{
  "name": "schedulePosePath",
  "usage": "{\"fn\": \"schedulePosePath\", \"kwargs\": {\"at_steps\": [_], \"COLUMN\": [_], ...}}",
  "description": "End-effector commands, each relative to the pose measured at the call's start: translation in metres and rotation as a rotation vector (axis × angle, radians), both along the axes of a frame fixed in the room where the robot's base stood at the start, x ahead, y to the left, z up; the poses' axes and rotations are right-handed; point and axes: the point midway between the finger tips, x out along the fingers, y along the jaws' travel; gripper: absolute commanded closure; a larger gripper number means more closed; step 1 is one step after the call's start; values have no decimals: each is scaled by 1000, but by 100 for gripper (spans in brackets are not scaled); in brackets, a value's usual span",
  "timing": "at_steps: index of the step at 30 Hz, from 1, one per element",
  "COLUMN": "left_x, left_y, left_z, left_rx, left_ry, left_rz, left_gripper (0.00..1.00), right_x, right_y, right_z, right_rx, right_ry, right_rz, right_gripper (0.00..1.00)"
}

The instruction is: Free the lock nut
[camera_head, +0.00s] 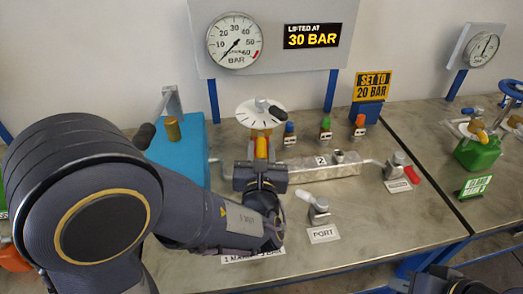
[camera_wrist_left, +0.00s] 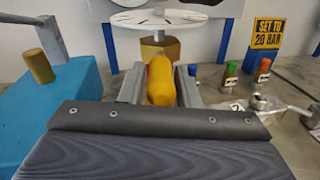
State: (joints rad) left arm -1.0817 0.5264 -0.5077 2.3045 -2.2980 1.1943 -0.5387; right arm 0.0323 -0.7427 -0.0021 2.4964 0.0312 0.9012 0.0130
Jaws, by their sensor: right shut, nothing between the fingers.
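A brass hex nut (camera_wrist_left: 172,48), seemingly the lock nut, sits under a white graduated handwheel (camera_wrist_left: 157,18). A yellow lever (camera_wrist_left: 160,82) sticks out from it towards my left gripper. The wheel (camera_head: 261,113) and the lever (camera_head: 261,148) also show in the head view. My left gripper (camera_wrist_left: 161,84) has one grey finger on each side of the lever, very close to its sides, and looks shut on it. The lever's near end is hidden behind the gripper body. My right gripper (camera_head: 455,284) is only partly in view, at the bottom right edge.
A blue box (camera_wrist_left: 55,95) with a brass knob stands left. Small colour-capped bottles (camera_head: 325,130) stand behind. A metal block (camera_head: 320,168) with pipes and a red-handled valve (camera_head: 410,174) lies right. A short valve (camera_head: 318,207) stands near the PORT label. A gauge (camera_head: 235,41) hangs behind.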

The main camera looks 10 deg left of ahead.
Motion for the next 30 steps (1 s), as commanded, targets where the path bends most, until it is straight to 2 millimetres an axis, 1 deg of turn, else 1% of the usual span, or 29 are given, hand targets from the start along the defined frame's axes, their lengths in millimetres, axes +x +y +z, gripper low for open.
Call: {"fn": "schedulePosePath", "kwargs": {"at_steps": [1, 3, 10, 13, 17, 21, 24, 27, 30], "left_x": [0, 0, 0, -4, -21, -46, -61, -71, -76], "left_y": [0, 0, 0, -1, -4, -8, -11, -12, -12], "left_z": [0, 0, 1, 0, 0, 0, 0, 0, 0], "left_rx": [0, -1, -2, -3, -4, -4, -3, -2, -2], "left_ry": [0, 0, -1, -3, -1, -1, -1, -1, -1], "left_rz": [1, 1, 2, 1, -2, -3, -3, 0, 0], "left_gripper": [64, 55, 55, 55, 55, 55, 55, 55, 55], "right_x": [0, 0, 0, 0, 0, 0, 0, 0, 0], "right_y": [0, 0, 0, 0, 0, 0, 0, 0, 0], "right_z": [0, 0, 0, -1, -3, -5, -6, -6, -7], "right_rx": [0, 0, 0, 0, 0, 0, 0, 0, 0], "right_ry": [0, 0, 0, 0, 0, 0, 0, 0, 0], "right_rz": [0, 0, 0, 0, 0, 0, 0, 0, 0], "right_gripper": [100, 100, 100, 100, 100, 100, 100, 100, 100]}}
